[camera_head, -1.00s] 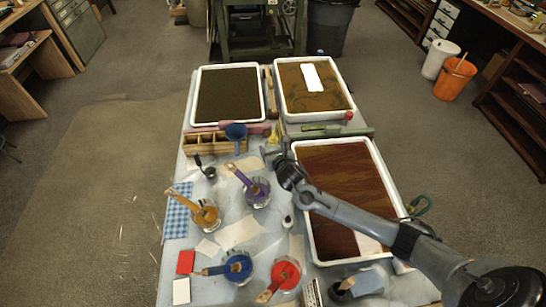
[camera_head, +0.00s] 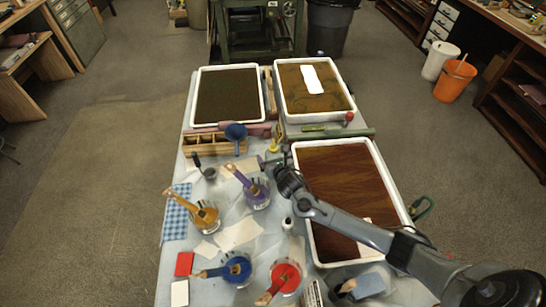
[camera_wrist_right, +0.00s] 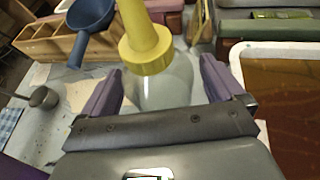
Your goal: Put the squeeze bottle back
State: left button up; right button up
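The squeeze bottle (camera_wrist_right: 165,85) has a yellow cap and nozzle on a pale, translucent body. In the right wrist view it stands between the two fingers of my right gripper (camera_wrist_right: 160,88), with the cap toward the camera. The fingers are apart, and a narrow gap shows between the left finger and the bottle. In the head view my right gripper (camera_head: 271,160) is low over the table, left of the front right tray, and the bottle's yellow cap (camera_head: 274,145) shows just behind it. The bottle's base is hidden. My left gripper is not in view.
A wooden compartment box (camera_head: 205,144) and a blue funnel or scoop (camera_head: 236,132) are behind and left of the gripper. A jar of purple paint (camera_head: 257,194) stands close in front. The front right tray's white rim (camera_head: 298,165) lies to the right.

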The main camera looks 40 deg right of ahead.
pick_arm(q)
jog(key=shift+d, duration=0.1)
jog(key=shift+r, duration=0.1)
pick_arm(e)
jog(key=shift+s+r, duration=0.1)
jog(key=shift+r, duration=0.1)
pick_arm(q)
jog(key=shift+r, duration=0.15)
pick_arm(e)
jog(key=shift+s+a+r, duration=0.15)
jog(key=shift+s+r, duration=0.05)
jog(key=shift+s, duration=0.1)
pick_arm(q)
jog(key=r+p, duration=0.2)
jog(key=p, duration=0.1)
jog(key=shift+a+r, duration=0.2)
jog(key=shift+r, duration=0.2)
pick_arm(e)
jog(key=v, duration=1.1)
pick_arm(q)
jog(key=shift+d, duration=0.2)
